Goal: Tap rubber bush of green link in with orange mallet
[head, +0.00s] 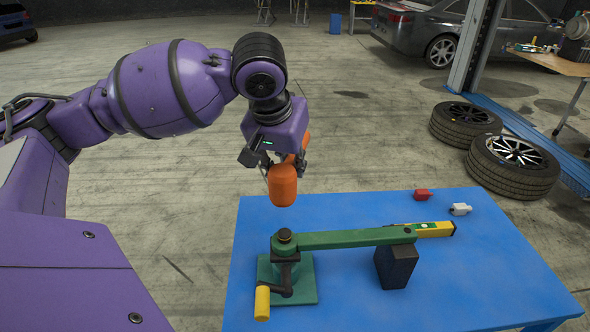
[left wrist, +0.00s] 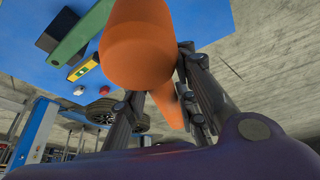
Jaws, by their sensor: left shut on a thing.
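My left gripper (head: 285,165) is shut on the orange mallet (head: 283,188), which hangs above the back left part of the blue table. The mallet fills the middle of the left wrist view (left wrist: 138,48). The green link (head: 350,238) lies level on the table, its left end at a dark round bush (head: 285,236) on a green base plate (head: 308,276). Its right end rests over a black block (head: 396,266). The mallet is above and apart from the bush. I cannot tell how far the bush sits in. My right gripper is not in view.
A crank with a yellow handle (head: 262,303) stands at the base plate. A yellow level (head: 437,229), a red piece (head: 421,195) and a white piece (head: 461,209) lie on the blue table (head: 350,210). Tyres (head: 512,166) lie on the floor to the right.

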